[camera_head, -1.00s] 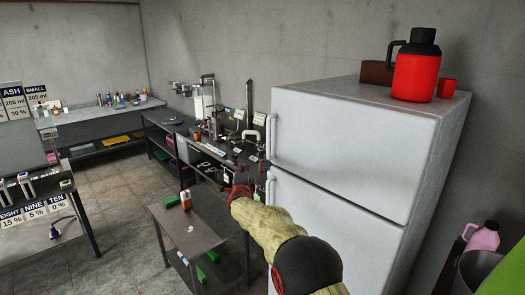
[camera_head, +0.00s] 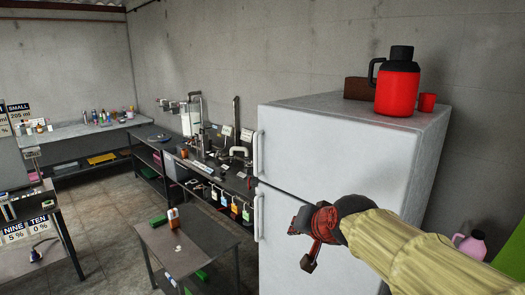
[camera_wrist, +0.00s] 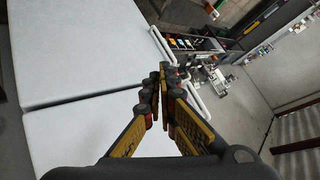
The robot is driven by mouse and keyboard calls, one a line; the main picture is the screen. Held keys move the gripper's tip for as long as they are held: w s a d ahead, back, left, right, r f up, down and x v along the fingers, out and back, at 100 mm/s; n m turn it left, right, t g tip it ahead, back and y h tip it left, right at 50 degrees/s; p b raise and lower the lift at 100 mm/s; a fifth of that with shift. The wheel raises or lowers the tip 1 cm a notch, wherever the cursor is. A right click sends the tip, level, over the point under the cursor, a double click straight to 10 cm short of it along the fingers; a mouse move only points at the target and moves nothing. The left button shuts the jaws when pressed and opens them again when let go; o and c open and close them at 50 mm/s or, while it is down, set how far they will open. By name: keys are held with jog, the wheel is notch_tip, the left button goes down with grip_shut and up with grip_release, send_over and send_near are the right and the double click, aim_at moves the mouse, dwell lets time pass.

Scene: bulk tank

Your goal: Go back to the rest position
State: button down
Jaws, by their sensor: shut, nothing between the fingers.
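My gripper (camera_head: 305,242) is at the end of my arm, in front of the white fridge (camera_head: 330,150) in the head view. In the wrist view my gripper (camera_wrist: 164,75) has its fingertips together with nothing between them. The fridge door also fills the left of the wrist view (camera_wrist: 80,60), with its handles close beyond the fingertips. I cannot tell how far the gripper is from the door.
A red jug (camera_head: 397,88) and a red cup (camera_head: 427,103) stand on the fridge. A low table (camera_head: 195,245) with an orange-and-white bottle (camera_head: 173,217) stands left of the fridge. A dark workbench (camera_head: 205,165) with equipment runs along the wall. Tiled floor (camera_head: 110,225) is clear between the tables.

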jog(key=s+d+f+n+g+h, duration=0.1)
jog(key=s+d+f, duration=0.2)
jog(key=s, duration=0.6)
jog(key=s+d+f+n+g, duration=0.1)
jog(key=s+d+f, duration=0.3)
jog(key=s, duration=0.5)
jog(key=s+d+f+n+g+h, duration=0.1)
jog(key=s+d+f+g, duration=0.1)
jog(key=s, duration=0.8)
notch_tip(320, 180, down, 2)
jog(key=shift+d+f+n+h, duration=0.25)
jog(key=shift+d+n+h, duration=0.05)
jog(key=shift+d, duration=0.35)
